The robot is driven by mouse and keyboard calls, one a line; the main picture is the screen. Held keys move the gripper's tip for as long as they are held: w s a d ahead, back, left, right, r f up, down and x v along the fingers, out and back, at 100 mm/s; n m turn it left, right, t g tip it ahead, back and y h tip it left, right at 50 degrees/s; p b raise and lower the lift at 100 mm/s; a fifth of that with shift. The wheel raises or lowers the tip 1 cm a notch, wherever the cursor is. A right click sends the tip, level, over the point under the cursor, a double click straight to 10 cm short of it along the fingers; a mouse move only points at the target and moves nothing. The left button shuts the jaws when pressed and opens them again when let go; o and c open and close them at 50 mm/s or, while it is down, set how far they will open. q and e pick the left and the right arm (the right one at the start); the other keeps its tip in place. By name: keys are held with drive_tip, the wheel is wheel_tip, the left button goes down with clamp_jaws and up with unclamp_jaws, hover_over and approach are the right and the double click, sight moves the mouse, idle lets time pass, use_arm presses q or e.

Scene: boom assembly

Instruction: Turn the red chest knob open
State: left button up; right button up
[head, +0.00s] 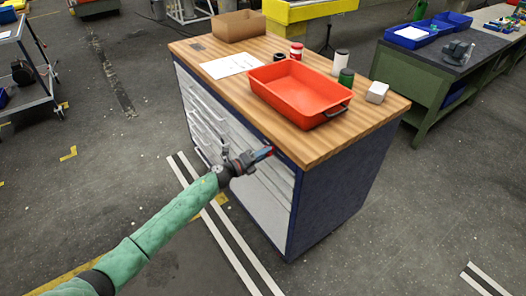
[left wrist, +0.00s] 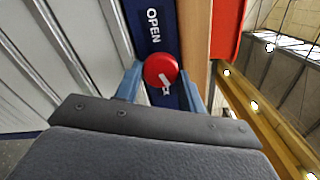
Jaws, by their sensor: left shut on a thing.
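The red chest knob (left wrist: 161,68) is round and sits on a dark blue panel strip just below the white word OPEN (left wrist: 153,25) in the left wrist view. A white mark on the knob lies toward its lower right, away from the word. My left gripper (head: 266,153) is at the upper front of the chest (head: 335,190), below the wooden top's edge. Its blue fingers stand on either side of the knob and are shut on it. Only a bit of red shows there in the head view. My right gripper is not in view.
The wooden top (head: 190,48) carries a red tray (head: 285,92), a cardboard box (head: 238,25), a paper sheet (head: 230,65), several cans and a small white box (head: 377,92). Drawers with handles (head: 203,115) line the chest front. The floor before it is clear.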

use_arm(q)
drive_tip(key=shift+n+p, duration=1)
drive_tip(key=shift+n, duration=1.4)
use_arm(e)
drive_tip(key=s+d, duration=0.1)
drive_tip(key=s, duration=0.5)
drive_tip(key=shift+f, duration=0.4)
use_arm(q)
drive_tip(key=o, duration=1)
drive_tip(key=shift+c, duration=0.2)
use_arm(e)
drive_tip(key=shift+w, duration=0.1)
use_arm(q)
drive_tip(key=shift+a, duration=0.1)
drive_tip(key=b+v, duration=0.3)
drive_tip(key=v, duration=0.4)
drive_tip(key=shift+s+a, duration=0.2)
drive_tip(key=shift+a, duration=0.05)
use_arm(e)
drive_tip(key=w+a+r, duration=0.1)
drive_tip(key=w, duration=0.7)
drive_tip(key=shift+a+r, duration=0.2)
